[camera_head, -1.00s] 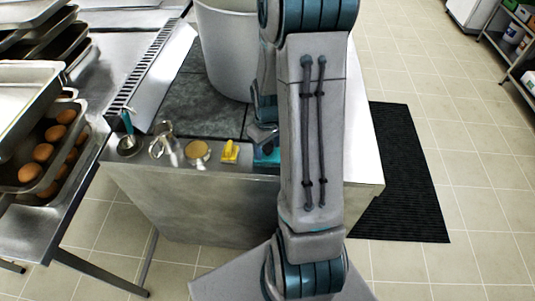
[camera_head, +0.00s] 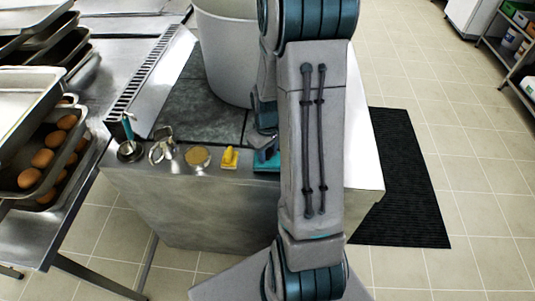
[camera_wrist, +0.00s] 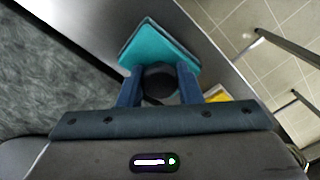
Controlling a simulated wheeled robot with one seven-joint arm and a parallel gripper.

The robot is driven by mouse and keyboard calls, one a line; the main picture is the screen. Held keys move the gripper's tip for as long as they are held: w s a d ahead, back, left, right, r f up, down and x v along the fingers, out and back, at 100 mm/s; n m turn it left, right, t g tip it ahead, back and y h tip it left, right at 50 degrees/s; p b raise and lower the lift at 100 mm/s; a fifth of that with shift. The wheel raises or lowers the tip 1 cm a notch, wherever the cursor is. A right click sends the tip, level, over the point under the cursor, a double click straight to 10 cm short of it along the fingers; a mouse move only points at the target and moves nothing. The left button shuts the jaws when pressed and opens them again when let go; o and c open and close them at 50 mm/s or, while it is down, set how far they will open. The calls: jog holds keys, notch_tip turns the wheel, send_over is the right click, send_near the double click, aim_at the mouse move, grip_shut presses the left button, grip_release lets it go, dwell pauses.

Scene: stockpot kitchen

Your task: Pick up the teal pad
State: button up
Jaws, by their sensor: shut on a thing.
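The teal pad (camera_wrist: 160,45) is a flat square with a dark round knob-like part on its near side in the wrist view. My gripper (camera_wrist: 160,82) has its two blue fingers on either side of that dark part and is shut on it. In the head view the teal pad (camera_head: 266,160) shows at the front edge of the steel counter, partly hidden behind my arm. I cannot tell whether the pad is touching the counter.
A yellow object (camera_head: 229,157) stands just left of the pad, with a round tan-topped item (camera_head: 198,157), metal utensils and a ladle (camera_head: 130,148) further left. A large pot (camera_head: 228,50) stands behind. Trays with eggs (camera_head: 42,158) are at the left.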

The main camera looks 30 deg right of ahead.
aim_at(268, 150)
jog(key=shift+r, duration=0.4)
notch_tip(268, 150, up, 2)
jog(key=shift+r+b, duration=0.2)
jog(key=shift+b, duration=0.15)
jog(key=w+d+r+b, duration=0.1)
jog(key=w+r+b, duration=0.1)
jog(key=w+r, duration=0.5)
jog(key=w, duration=0.4)
jog(key=shift+w+d, duration=0.25)
jog(key=shift+r, duration=0.1)
